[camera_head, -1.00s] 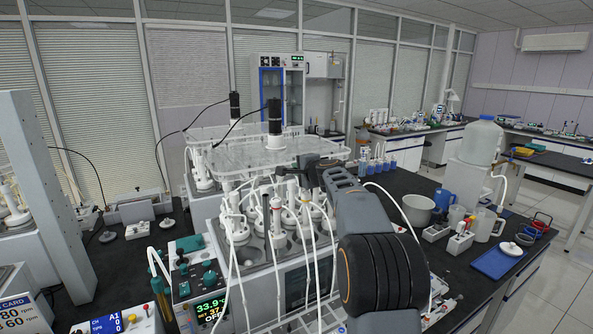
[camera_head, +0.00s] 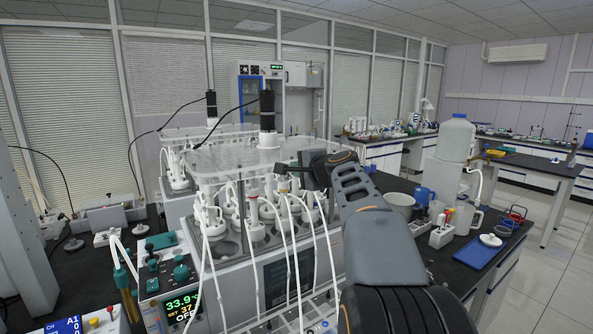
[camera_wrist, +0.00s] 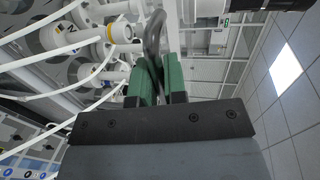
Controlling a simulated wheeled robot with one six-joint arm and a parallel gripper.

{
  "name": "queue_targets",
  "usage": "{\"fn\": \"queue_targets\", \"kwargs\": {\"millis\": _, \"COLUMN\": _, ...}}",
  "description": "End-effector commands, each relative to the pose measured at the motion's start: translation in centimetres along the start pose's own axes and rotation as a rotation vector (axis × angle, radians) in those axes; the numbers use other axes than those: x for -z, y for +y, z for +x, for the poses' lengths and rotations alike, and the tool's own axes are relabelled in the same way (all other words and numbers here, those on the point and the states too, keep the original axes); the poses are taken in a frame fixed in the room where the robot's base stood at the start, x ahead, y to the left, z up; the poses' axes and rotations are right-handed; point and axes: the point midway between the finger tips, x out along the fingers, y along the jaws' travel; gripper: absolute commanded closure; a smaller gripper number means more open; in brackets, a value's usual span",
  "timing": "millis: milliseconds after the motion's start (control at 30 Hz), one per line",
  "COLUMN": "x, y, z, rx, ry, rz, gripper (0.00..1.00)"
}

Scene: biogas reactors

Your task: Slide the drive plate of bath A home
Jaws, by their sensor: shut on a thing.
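The nearer bath (camera_head: 262,285), with a display reading 33.9, holds several white-capped reactor bottles with tubes. I take it to be bath A, but I see no label on it. Its clear drive plate (camera_head: 228,163) lies above the bottles with a black motor (camera_head: 267,105) on top. My gripper (camera_head: 290,172) is at the plate's near right side. In the wrist view its green jaws (camera_wrist: 162,82) are shut on a grey bent handle (camera_wrist: 155,38). Whether the plate is fully seated is hidden.
A second bath with its own motor (camera_head: 211,105) stands behind. White tubes (camera_head: 290,255) hang in front of the nearer bath, close to my arm. On the right of the bench are a blue tray (camera_head: 481,252), mugs and a large jug (camera_head: 455,140).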

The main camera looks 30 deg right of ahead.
Motion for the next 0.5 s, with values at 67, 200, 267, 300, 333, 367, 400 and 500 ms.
{"fn": "queue_targets", "kwargs": {"millis": 67, "x": 0.12, "y": 0.41, "z": 0.05, "rx": -0.008, "ry": 0.001, "rz": 0.001, "gripper": 0.82}}
{"fn": "queue_targets", "kwargs": {"millis": 200, "x": 0.00, "y": 0.32, "z": 0.09, "rx": -0.006, "ry": -0.001, "rz": 0.000, "gripper": 0.68}}
{"fn": "queue_targets", "kwargs": {"millis": 267, "x": -0.01, "y": 0.29, "z": 0.09, "rx": -0.005, "ry": -0.001, "rz": 0.000, "gripper": 0.63}}
{"fn": "queue_targets", "kwargs": {"millis": 300, "x": -0.06, "y": 0.27, "z": 0.11, "rx": -0.005, "ry": -0.002, "rz": 0.000, "gripper": 0.63}}
{"fn": "queue_targets", "kwargs": {"millis": 333, "x": -0.08, "y": 0.26, "z": 0.12, "rx": -0.005, "ry": -0.003, "rz": 0.000, "gripper": 0.63}}
{"fn": "queue_targets", "kwargs": {"millis": 367, "x": -0.09, "y": 0.24, "z": 0.13, "rx": -0.005, "ry": -0.003, "rz": 0.000, "gripper": 0.63}}
{"fn": "queue_targets", "kwargs": {"millis": 400, "x": -0.11, "y": 0.23, "z": 0.13, "rx": -0.004, "ry": -0.003, "rz": 0.000, "gripper": 0.63}}
{"fn": "queue_targets", "kwargs": {"millis": 500, "x": -0.11, "y": 0.21, "z": 0.03, "rx": -0.003, "ry": -0.003, "rz": -0.001, "gripper": 0.63}}
